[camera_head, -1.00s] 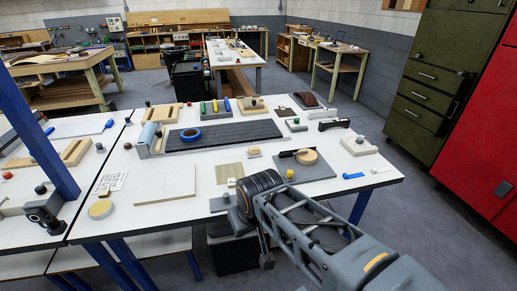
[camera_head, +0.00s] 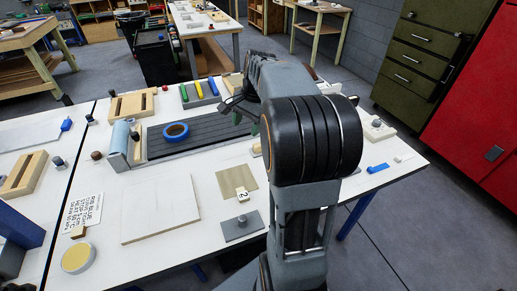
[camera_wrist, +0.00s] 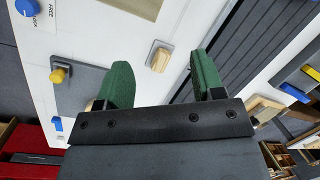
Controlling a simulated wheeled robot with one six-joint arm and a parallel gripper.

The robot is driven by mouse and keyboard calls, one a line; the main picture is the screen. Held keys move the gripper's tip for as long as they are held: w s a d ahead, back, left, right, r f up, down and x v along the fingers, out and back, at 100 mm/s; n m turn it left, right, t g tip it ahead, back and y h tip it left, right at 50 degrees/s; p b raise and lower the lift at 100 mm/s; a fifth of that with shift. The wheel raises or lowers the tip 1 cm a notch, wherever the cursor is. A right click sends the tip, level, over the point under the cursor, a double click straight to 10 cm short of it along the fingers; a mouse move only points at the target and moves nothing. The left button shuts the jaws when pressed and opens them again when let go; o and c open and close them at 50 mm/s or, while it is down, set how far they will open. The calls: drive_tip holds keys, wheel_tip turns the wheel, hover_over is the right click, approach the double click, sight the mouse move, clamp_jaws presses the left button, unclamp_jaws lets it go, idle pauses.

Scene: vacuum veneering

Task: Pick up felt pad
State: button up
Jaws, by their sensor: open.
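My gripper (camera_wrist: 161,78) is open and empty in the wrist view, with its two green fingers apart. A small tan block with rounded corners and a paler side (camera_wrist: 158,56) lies on the white table, seen just beyond the gap between the fingertips and touching neither. It looks like the felt pad, though I cannot be certain. In the head view my arm hides most of it and most of the gripper; only a sliver of tan (camera_head: 257,150) shows beside the arm.
The dark slatted bed (camera_wrist: 235,45) lies right beside the block. A grey plate with a yellow knob (camera_wrist: 61,73) stands on its other side.

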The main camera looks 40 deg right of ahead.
drive_tip(key=w+d+f+m+y, duration=0.2)
drive_tip(key=d+m, duration=0.4)
drive_tip(key=d, duration=0.5)
drive_tip(key=m, duration=0.1)
approach(260, 148)
drive_tip(key=f, duration=0.1)
drive_tip(key=w+f, duration=0.1)
drive_tip(key=f, duration=0.1)
drive_tip(key=shift+w+a, duration=0.1)
drive_tip(key=shift+w, duration=0.15)
drive_tip(key=shift+x, duration=3.3)
drive_tip(key=shift+a+r, duration=0.1)
drive_tip(key=c, duration=0.6)
